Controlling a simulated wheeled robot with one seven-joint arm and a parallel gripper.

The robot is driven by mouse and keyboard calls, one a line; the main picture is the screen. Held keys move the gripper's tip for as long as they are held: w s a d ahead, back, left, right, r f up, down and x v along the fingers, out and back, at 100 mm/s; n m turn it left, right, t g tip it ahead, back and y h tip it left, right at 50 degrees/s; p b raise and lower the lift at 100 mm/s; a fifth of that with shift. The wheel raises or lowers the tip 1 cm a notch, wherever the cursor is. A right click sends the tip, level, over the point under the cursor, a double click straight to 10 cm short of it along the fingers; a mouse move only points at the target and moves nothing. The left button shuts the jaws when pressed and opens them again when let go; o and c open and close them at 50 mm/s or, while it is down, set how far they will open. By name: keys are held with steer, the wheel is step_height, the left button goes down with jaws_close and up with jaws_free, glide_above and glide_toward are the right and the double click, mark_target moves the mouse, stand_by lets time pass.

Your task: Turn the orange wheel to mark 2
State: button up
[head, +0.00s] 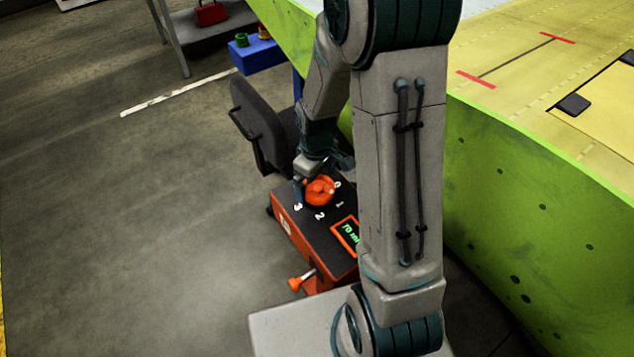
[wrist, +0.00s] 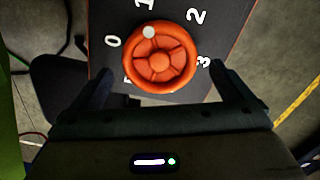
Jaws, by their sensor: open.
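The orange wheel (head: 320,191) sits on the dark top of an orange-sided box (head: 318,236); it also shows in the wrist view (wrist: 155,60). White marks 0, 1, 2 and 3 stand around it. The wheel's white dot (wrist: 149,32) points toward mark 1 (wrist: 143,4). Mark 2 (wrist: 196,15) is to the upper right of the wheel in the wrist view. My gripper (wrist: 160,69) is open, with one finger toward each side of the wheel's lower part. A gap shows beside each finger, and I cannot tell its height above the box.
A green display (head: 350,234) and an orange-tipped handle (head: 301,280) are on the box. A dark chair (head: 262,120) stands behind it. The green-sided wing jig (head: 520,200) rises close on the right. The floor (head: 120,220) at left is mostly clear.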

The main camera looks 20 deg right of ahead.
steer(key=shift+f, duration=0.8)
steer(key=c, duration=1)
steer(key=shift+m, duration=0.4)
steer(key=m+b, duration=0.1)
steer(key=m, duration=0.3)
steer(key=shift+d+m, duration=0.1)
steer(key=shift+m, duration=0.3)
steer(key=m, duration=0.6)
steer(key=shift+d+r, duration=0.1)
steer(key=shift+d, duration=0.05)
